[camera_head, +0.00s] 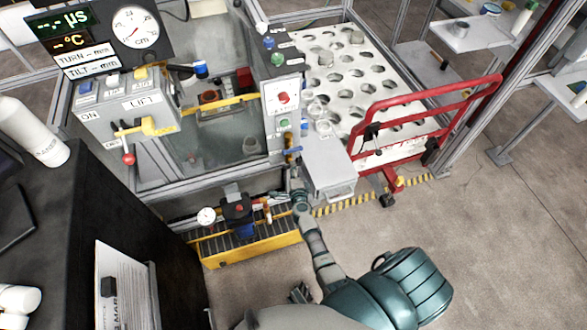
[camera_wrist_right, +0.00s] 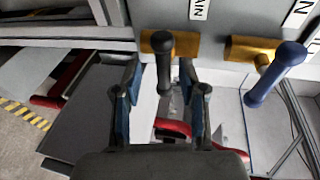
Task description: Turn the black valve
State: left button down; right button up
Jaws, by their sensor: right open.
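The black valve (camera_wrist_right: 163,62) shows in the right wrist view. Its black handle hangs down from a brass fitting on a grey panel. My right gripper (camera_wrist_right: 160,88) is open, with one finger on each side of the handle in the picture; I cannot tell whether they touch it. A blue-handled valve (camera_wrist_right: 274,76) is to the right on the same panel. Dark fingers at the bottom seem to be my left gripper (camera_head: 300,292).
A grey box (camera_head: 328,165) juts out just right of my right gripper. A red railing (camera_head: 425,100) stands further right. A yellow-edged unit with a gauge (camera_head: 207,216) is to the left. Floor at the lower right (camera_head: 500,240) is clear.

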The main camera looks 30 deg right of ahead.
pick_arm(q)
jog(key=shift+a, duration=0.1)
pick_arm(e)
jog(key=v, duration=0.6)
jog(key=shift+s, duration=0.3)
jog(key=s+a+f+n+g+y+p, duration=0.1)
jog(key=s+a+f+n+g+y, duration=0.1)
jog(key=s+a+f+n+y, duration=0.45)
jog(key=s+a+f+n+g+y, duration=0.2)
jog(key=s+a+f+n+y, duration=0.1)
jog(key=a+f+n, duration=0.5)
pick_arm(q)
jog(key=s+f, duration=0.1)
jog(key=f, duration=0.2)
jog(key=s+f+p, duration=0.1)
jog(key=shift+s+a+f, duration=0.15)
jog(key=shift+s+f, duration=0.05)
jog(key=shift+s, duration=0.15)
pick_arm(e)
jog(key=s+d+f+n+g+h, duration=0.1)
jog(key=s+f+n+g, duration=0.3)
jog(key=s, duration=0.7)
jog(key=s+d+f+n+g+h, duration=0.2)
jog(key=s+f+n+g, duration=0.2)
jog(key=s, duration=0.8)
notch_tip(320, 180, down, 2)
jog(key=shift+s+d+f+n+g, duration=0.1)
jog(key=shift+s+d+n+g, duration=0.25)
jog(key=shift+n, duration=0.8)
